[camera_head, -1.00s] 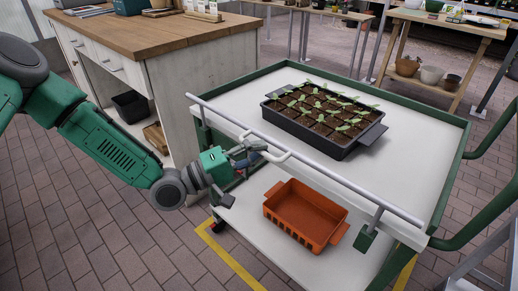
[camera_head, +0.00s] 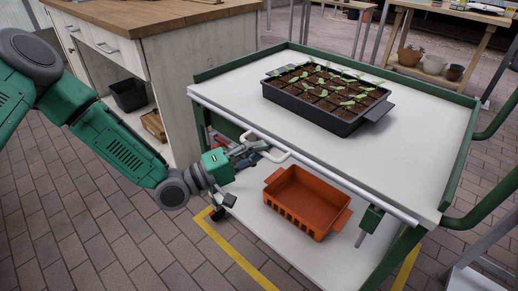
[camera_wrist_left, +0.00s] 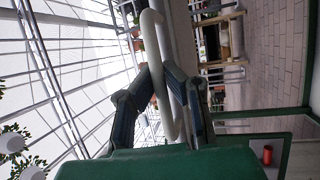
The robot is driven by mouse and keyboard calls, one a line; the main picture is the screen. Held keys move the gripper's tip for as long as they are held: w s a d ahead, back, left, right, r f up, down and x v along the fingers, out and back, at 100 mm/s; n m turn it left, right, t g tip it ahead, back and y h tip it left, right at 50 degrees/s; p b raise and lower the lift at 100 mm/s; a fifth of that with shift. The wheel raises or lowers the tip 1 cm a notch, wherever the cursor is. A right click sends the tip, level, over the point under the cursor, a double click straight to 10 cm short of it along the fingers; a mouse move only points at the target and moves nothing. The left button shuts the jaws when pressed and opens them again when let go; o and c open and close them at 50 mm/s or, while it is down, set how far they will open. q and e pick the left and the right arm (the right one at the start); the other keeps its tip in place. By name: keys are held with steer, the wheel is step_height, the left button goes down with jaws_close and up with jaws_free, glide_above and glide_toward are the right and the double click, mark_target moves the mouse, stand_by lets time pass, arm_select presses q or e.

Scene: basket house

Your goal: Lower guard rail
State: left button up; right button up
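The guard rail (camera_head: 330,175) is a long silver bar along the near side of the green and white cart. It lies about level with the top shelf's front edge. Its pale looped handle (camera_head: 270,152) sticks out near its left end; the handle also crosses the left wrist view (camera_wrist_left: 160,75). A green bracket (camera_head: 371,218) with a short grey post hangs below the rail's right part. My left gripper (camera_head: 250,152) is at the handle, with its two dark fingers (camera_wrist_left: 157,72) closed in on either side of it. My right gripper is not in view.
A black seedling tray (camera_head: 335,120) stands on the cart's top shelf (camera_head: 430,135). An orange crate (camera_head: 305,205) sits on the lower shelf (camera_head: 262,225). A wooden-topped cabinet (camera_head: 165,75) stands behind on the left. Bare brick floor (camera_head: 100,240) lies in front.

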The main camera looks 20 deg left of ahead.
arm_select(q)
steer(key=o, duration=0.5)
steer(key=shift+s+f, duration=0.15)
steer(key=shift+f, duration=0.4)
steer(key=shift+o, duration=0.2)
steer(key=shift+r, duration=0.1)
steer(key=shift+a, duration=0.1)
steer(key=v, duration=1.1)
steer(key=shift+s+a, duration=0.2)
steer(key=shift+a, duration=0.1)
